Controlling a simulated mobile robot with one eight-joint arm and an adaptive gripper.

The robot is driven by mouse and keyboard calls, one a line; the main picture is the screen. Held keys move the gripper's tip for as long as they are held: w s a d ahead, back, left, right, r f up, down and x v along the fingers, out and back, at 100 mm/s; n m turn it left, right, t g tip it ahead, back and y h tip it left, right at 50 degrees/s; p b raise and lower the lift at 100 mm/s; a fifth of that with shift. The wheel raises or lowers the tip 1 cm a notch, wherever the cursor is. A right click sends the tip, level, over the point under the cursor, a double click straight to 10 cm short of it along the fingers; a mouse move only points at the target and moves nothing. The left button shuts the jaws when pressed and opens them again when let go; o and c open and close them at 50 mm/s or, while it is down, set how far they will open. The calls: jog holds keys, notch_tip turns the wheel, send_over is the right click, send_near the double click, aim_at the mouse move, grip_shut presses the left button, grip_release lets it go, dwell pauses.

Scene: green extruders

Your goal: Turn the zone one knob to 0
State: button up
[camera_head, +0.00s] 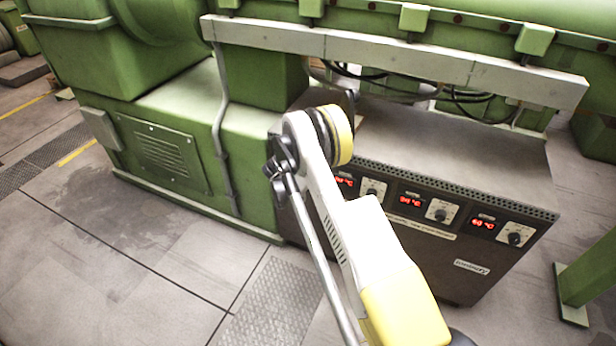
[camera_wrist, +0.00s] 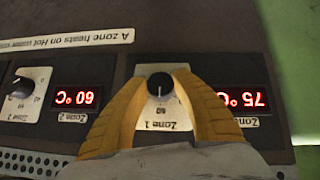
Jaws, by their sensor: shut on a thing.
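The zone 1 knob (camera_wrist: 160,85) is a small black dial on a white plate, upside down in the wrist view. My gripper (camera_wrist: 161,80) has its two yellow fingers on either side of the knob, shut on it. A small light mark shows on the knob's lower side in this view. The zone 1 display (camera_wrist: 242,98) glows red and seems to read 75 °C, partly behind the right finger. In the head view, my arm covers the gripper and the zone 1 knob.
The zone 2 display (camera_wrist: 76,97) reads 60 °C, with its knob (camera_wrist: 22,85) to the left. In the head view, the control cabinet (camera_head: 450,150) carries more knobs and displays. The green extruder (camera_head: 150,75) stands behind and left. A grey rail (camera_head: 400,55) runs above the cabinet.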

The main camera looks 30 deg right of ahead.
jog(key=n+g+h, duration=0.2)
jog(key=g, duration=0.1)
jog(key=shift+h, duration=0.4)
dwell(0.4)
jog(key=o, duration=1.2)
jog(key=shift+d, duration=0.1)
jog(key=v, duration=1.2)
jog(key=shift+w+f, duration=0.1)
jog(key=shift+f, duration=0.05)
